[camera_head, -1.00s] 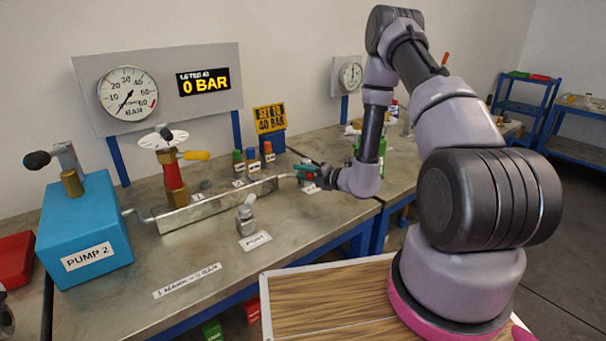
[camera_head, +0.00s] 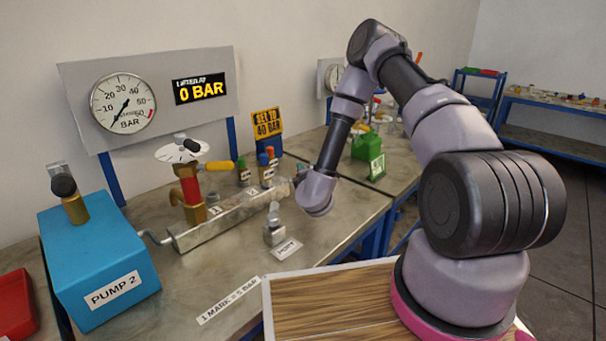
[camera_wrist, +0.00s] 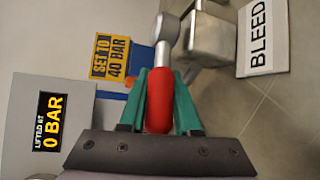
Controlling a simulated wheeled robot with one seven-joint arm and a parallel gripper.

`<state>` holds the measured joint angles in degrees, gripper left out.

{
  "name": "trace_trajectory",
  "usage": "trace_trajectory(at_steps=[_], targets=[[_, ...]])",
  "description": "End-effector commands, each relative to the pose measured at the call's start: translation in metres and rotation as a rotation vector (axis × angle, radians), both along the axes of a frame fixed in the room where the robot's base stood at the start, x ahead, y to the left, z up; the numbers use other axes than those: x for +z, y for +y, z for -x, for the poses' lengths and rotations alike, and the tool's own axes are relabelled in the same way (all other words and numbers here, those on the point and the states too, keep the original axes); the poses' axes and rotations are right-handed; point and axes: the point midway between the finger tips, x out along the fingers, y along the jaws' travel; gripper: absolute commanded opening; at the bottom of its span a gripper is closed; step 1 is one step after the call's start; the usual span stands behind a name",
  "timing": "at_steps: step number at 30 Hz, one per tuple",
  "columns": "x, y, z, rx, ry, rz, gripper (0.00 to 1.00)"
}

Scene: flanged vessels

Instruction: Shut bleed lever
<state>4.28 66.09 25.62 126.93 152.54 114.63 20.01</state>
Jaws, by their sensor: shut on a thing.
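In the wrist view, the bleed lever (camera_wrist: 159,104) has a red grip and a grey metal stem with a rounded end. The green fingers of my gripper (camera_wrist: 161,76) lie on both sides of the red grip and are shut on it. The grey valve body (camera_wrist: 212,32) is just beyond, beside the white BLEED label (camera_wrist: 262,38). In the head view, my wrist (camera_head: 317,193) is at the right end of the metal manifold (camera_head: 230,218). There the lever and my fingers are mostly hidden by my arm.
A gauge (camera_head: 123,104) and a 0 BAR display (camera_head: 200,89) stand behind the bench. A blue pump (camera_head: 98,258) is at left. A red relief valve (camera_head: 191,188) with a white dial and the port fitting (camera_head: 274,226) are close to the manifold. The bench front is mostly clear.

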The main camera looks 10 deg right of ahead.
Motion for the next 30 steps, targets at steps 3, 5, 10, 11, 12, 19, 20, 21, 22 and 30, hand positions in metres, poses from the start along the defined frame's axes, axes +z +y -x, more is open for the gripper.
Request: trace_trajectory(at_steps=[3,5,10,11,12,19,20,21,22,30], targets=[[-0.0015,0.0012,-0.0029,-0.066,0.002,-0.002,0.0],[-0.0012,0.0019,-0.0044,-0.092,0.002,-0.001,0.0],[-0.0011,0.0026,-0.0073,-0.144,0.002,-0.001,0.0],[-0.0011,0.0028,-0.0076,-0.15,0.002,-0.001,0.0],[-0.0011,0.0029,-0.0079,-0.157,0.001,0.0,0.0],[-0.0009,0.0028,-0.0091,-0.172,0.001,0.0,0.0],[-0.0008,0.0028,-0.0092,-0.172,0.001,0.0,0.0],[-0.0008,0.0028,-0.0093,-0.172,0.001,0.0,0.0],[-0.0007,0.0028,-0.0093,-0.172,0.001,0.0,0.0],[-0.0004,0.003,-0.0096,-0.171,-0.001,-0.001,0.61]])
